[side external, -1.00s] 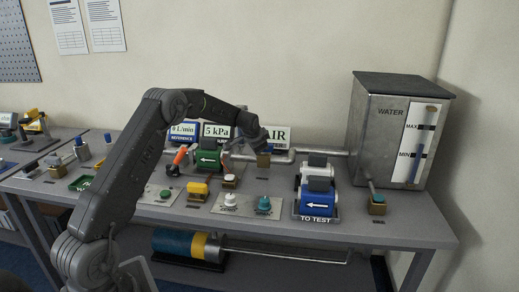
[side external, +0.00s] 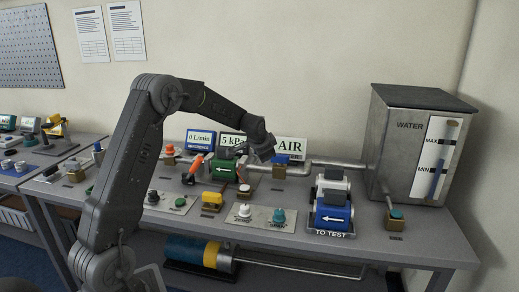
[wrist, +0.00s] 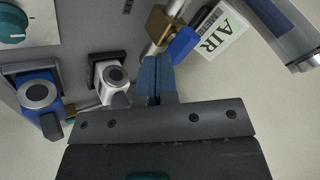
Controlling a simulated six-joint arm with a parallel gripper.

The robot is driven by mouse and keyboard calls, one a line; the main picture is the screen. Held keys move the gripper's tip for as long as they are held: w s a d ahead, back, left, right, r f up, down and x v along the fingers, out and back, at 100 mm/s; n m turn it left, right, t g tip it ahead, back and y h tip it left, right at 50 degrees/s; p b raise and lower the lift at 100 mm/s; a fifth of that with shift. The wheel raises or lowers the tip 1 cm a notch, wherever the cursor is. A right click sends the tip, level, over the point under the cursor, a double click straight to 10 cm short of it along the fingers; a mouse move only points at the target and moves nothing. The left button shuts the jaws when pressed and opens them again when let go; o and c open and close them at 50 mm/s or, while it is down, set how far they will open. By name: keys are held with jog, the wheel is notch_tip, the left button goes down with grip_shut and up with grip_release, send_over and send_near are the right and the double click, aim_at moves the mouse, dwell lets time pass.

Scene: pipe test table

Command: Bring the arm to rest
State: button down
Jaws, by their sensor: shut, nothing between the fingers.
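My arm reaches in from the lower left of the side view, bent at a high elbow. My gripper (side external: 266,152) hangs over the back of the bench, near the green block (side external: 222,168) and just left of the brass valve with a blue handle (side external: 281,159). In the wrist view my gripper (wrist: 156,62) shows its blue-grey fingers together, with nothing between them. The blue handle (wrist: 183,44) shows just beyond the fingertips there, and I cannot tell the exact gap.
The steel WATER tank (side external: 395,145) stands at the back right. The AIR sign (side external: 291,147) is behind the pipe. A plate with white and teal knobs (side external: 260,217) lies at the front.

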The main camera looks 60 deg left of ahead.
jog(key=s+d+r+h, duration=0.1)
jog(key=s+d+r, duration=0.5)
jog(key=d, duration=0.3)
jog(key=s+d+r+h, duration=0.1)
jog(key=s+d+r, duration=0.55)
jog(key=d, duration=0.25)
jog(key=s+d+f+n+h, duration=0.1)
jog(key=s+d, duration=0.5)
jog(key=s, duration=0.3)
jog(key=s+d+f+h, duration=0.1)
jog(key=s+d, duration=0.5)
jog(key=s, duration=0.3)
jog(key=shift+s+d+f+n, duration=0.2)
jog(key=shift+s+f+n, duration=0.1)
jog(key=shift+f+n, duration=0.1)
